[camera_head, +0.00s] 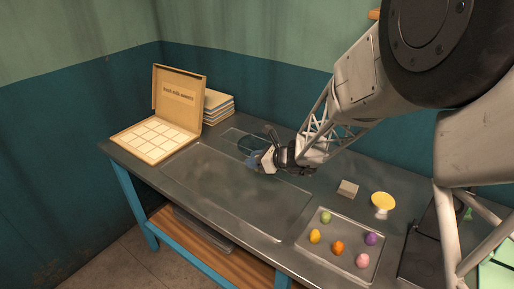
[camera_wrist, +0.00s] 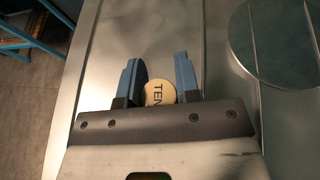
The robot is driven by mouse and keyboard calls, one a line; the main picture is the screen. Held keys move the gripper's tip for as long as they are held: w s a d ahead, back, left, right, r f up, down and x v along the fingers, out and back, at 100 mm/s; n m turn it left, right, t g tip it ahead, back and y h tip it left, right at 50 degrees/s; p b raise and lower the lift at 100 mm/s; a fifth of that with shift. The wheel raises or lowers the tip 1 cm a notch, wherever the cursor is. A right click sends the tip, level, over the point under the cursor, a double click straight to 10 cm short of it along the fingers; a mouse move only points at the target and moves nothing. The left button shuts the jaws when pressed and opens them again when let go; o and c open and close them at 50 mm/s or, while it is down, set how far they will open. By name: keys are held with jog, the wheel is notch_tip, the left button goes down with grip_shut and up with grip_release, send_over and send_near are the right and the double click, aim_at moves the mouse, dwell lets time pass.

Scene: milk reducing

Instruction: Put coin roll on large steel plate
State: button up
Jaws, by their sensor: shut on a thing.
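My gripper (camera_head: 262,161) is over the back part of the table, near the far edge of the large steel plate (camera_head: 215,183). The plate is a flat grey rectangle with rounded corners, and it is bare. In the wrist view, my gripper (camera_wrist: 157,65) has its two blue fingers on either side of the coin roll (camera_wrist: 159,93), a pale round end lettered "TEN". The coin roll sits deep between the fingers, and its lower part is hidden by the gripper body. The head view does not show it clearly.
A dark round disc (camera_head: 252,143) lies behind my gripper. An open box (camera_head: 155,138) and stacked books (camera_head: 217,107) stand back left. A tray (camera_head: 303,243) of coloured eggs, a grey block (camera_head: 347,188) and a yellow-topped stand (camera_head: 383,203) are at right.

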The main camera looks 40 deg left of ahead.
jog(key=shift+m+t, duration=0.3)
jog(key=shift+t, duration=0.1)
jog(key=w, duration=0.4)
jog(key=w+a, duration=0.1)
jog(key=w, duration=0.1)
jog(key=shift+w+r, duration=0.15)
jog(key=shift+w, duration=0.1)
jog(key=shift+a, duration=0.1)
send_over(254, 144)
jog(key=shift+w+f, duration=0.1)
jog(key=shift+f, duration=0.6)
jog(key=shift+f, duration=0.15)
jog(key=shift+f, duration=1.65)
jog(key=shift+f, duration=0.15)
jog(key=o, duration=1)
jog(key=shift+c, duration=0.2)
